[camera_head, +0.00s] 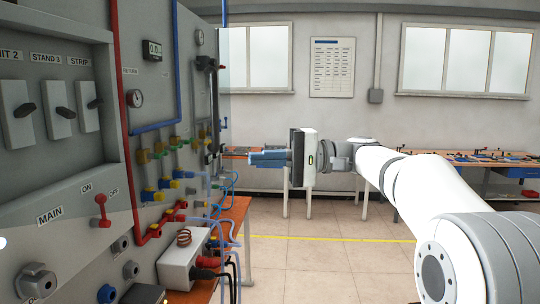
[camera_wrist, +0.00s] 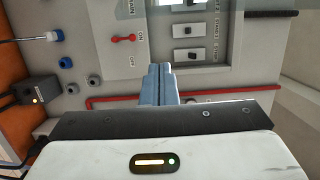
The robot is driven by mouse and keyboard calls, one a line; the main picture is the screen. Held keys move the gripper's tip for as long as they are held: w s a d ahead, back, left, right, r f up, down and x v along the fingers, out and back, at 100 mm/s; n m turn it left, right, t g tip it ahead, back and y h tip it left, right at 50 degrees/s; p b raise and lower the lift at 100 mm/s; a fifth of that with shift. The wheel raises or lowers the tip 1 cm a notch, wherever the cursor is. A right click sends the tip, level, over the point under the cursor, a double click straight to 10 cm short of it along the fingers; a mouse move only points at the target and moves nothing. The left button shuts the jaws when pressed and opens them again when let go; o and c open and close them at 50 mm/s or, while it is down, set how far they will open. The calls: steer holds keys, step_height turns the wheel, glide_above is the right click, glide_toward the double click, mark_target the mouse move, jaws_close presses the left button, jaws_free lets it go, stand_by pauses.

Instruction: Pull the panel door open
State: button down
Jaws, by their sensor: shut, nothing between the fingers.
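My gripper (camera_head: 254,157) has blue-grey fingers that are shut and empty. It points left toward the grey control panel (camera_head: 60,190), with floor and the far wall behind it. In the wrist view the shut fingers (camera_wrist: 158,72) stand in front of the panel face, between the red switch and the red pipe. A pale see-through pane (camera_head: 224,75) shows at the panel's far edge, and a dark handle-like part (camera_head: 207,63) is near it. I cannot tell for sure whether the pane is the panel door, or how far it is open. The fingers do not visibly touch anything.
The red MAIN switch (camera_head: 102,210), black breaker switches (camera_head: 62,113) and a red pipe (camera_head: 122,110) are on the panel. Open tiled floor (camera_head: 310,265) lies to the right.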

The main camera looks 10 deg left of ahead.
mark_target(230, 159)
steer(key=x, duration=0.2)
steer(key=p+x, duration=0.1)
steer(key=x, duration=0.3)
steer(key=shift+s+a+r+p, duration=0.15)
steer(key=shift+s+p, duration=0.2)
steer(key=shift+s, duration=0.05)
steer(key=s+d, duration=0.2)
steer(key=shift+s+p, duration=0.3)
steer(key=shift+d, duration=0.15)
steer(key=shift+s, duration=0.1)
